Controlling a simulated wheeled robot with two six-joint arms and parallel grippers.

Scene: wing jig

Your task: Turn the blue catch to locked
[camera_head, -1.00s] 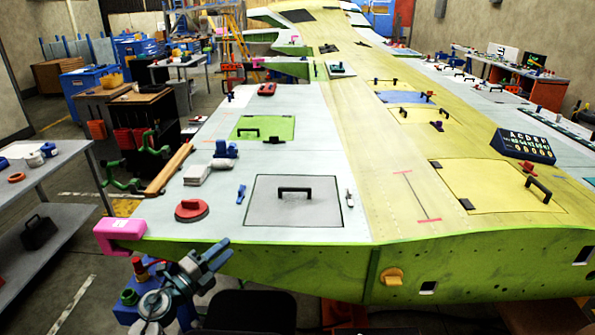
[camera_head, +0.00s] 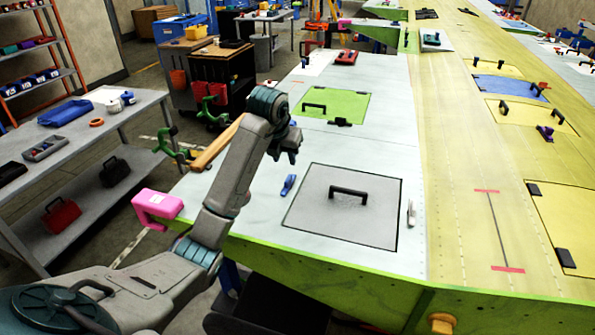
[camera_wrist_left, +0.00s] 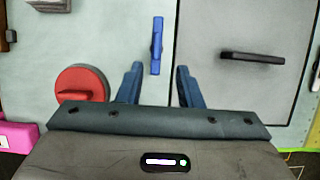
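The blue catch (camera_head: 288,185) is a small narrow piece on the pale wing skin, just left of the grey hatch panel (camera_head: 310,220). In the left wrist view the blue catch (camera_wrist_left: 156,45) stands nearly upright in the picture, ahead of the fingertips. My left gripper (camera_wrist_left: 158,75) is open and empty, its two blue fingers apart, with the catch between their lines but beyond them. In the head view my left gripper (camera_head: 288,148) hangs above the wing, behind the catch in the picture; its fingers are hard to make out there. My right gripper is not in view.
The grey panel has a black handle (camera_head: 348,191); a pale catch (camera_head: 411,212) lies on its right side. A red disc (camera_wrist_left: 80,88) sits left of my fingers. A pink clamp (camera_head: 158,206) grips the wing corner. A green panel (camera_head: 335,105) lies farther back.

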